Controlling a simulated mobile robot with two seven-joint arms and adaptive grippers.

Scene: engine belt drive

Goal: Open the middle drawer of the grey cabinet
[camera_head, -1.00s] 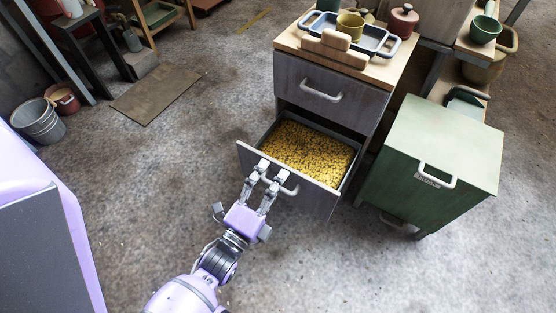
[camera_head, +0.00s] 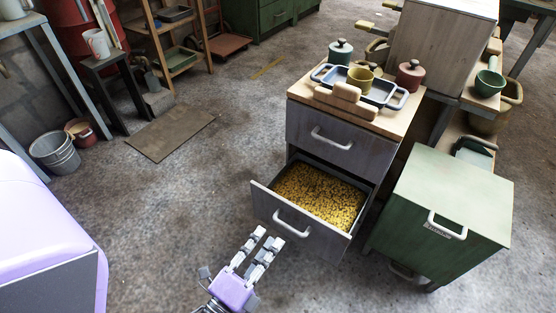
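The grey cabinet (camera_head: 331,157) stands right of the middle under a light wooden top. Its upper drawer (camera_head: 340,141) is shut. The drawer below it (camera_head: 298,226) is pulled well out and is full of small yellow pieces (camera_head: 318,196). Whether another drawer lies below is hidden by the open one. The pale bar handle (camera_head: 291,225) on the open drawer's front is free. My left gripper (camera_head: 266,238) is in front of the drawer, just left of and below the handle, apart from it. Its fingers are spread and empty. My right gripper is not in view.
A green cabinet (camera_head: 436,196) stands close on the right. A blue tray (camera_head: 354,87), pots and a wooden piece sit on the grey cabinet's top. A flat brown mat (camera_head: 171,133) and buckets (camera_head: 54,152) lie left. The floor between is clear.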

